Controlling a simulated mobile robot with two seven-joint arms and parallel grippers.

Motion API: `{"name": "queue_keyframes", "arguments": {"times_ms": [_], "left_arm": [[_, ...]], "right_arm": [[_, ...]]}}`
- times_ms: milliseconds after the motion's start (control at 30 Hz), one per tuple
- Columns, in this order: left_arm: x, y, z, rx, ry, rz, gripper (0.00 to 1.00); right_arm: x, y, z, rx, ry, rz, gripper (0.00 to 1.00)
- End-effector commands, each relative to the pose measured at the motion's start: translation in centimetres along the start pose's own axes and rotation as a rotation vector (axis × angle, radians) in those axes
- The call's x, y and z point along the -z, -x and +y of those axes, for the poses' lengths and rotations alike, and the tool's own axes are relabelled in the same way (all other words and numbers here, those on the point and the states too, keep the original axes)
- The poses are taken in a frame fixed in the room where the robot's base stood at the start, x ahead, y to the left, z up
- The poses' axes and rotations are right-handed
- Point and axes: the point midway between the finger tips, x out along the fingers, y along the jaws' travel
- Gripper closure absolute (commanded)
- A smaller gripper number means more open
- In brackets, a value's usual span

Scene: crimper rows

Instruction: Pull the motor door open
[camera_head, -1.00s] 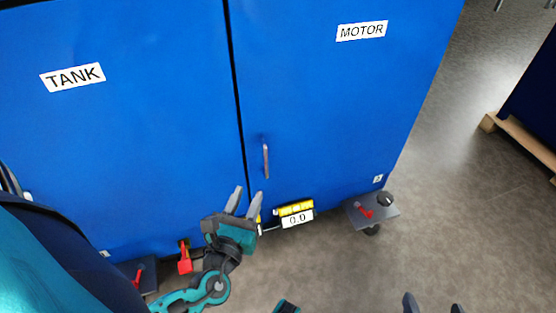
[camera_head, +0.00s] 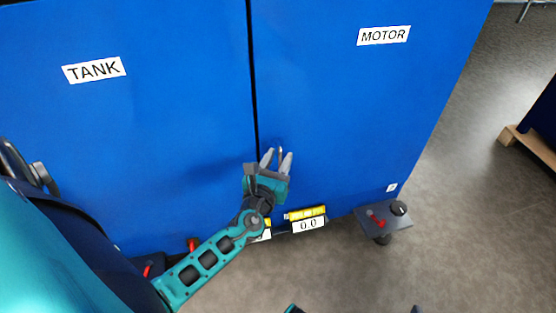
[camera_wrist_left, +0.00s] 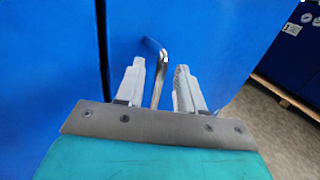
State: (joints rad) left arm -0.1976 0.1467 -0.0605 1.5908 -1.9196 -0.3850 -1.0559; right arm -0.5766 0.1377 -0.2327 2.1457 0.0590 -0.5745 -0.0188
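The blue motor door (camera_head: 345,120), labelled MOTOR, is the right-hand door and looks closed against the tank door. Its slim metal handle (camera_head: 281,152) stands upright near the seam; it also shows in the left wrist view (camera_wrist_left: 159,68). My left gripper (camera_head: 277,157) is at the handle, its fingers apart, one on each side. In the left wrist view the handle lies between the fingers of my left gripper (camera_wrist_left: 160,70), with gaps to both; it does not look clamped. Of my right gripper only a dark tip (camera_head: 416,309) shows at the bottom edge.
The tank door (camera_head: 130,150) is left of the seam. Below the doors are a yellow-topped display (camera_head: 307,219) reading 0.0 and a grey plate with a red lever and black knob (camera_head: 384,218). A wooden pallet (camera_head: 527,145) stands at the right. Grey floor between is clear.

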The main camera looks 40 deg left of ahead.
Motion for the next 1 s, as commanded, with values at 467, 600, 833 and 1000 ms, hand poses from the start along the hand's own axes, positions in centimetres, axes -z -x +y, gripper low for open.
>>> {"name": "queue_keyframes", "arguments": {"times_ms": [467,600,833,1000], "left_arm": [[-0.01,0.02,0.00,0.000,0.000,0.000,0.91],[-0.01,0.03,0.00,0.000,0.000,0.000,1.00],[-0.01,0.03,0.00,0.000,0.000,0.000,1.00],[-0.01,0.03,0.01,0.000,0.000,0.000,1.00]], "right_arm": [[0.27,-0.03,0.08,-0.001,0.001,0.006,0.15],[0.26,-0.04,0.09,-0.002,0.001,0.006,0.15],[0.24,-0.05,0.10,-0.002,0.001,0.006,0.15],[0.16,-0.07,0.11,-0.002,0.001,0.004,0.15]]}}
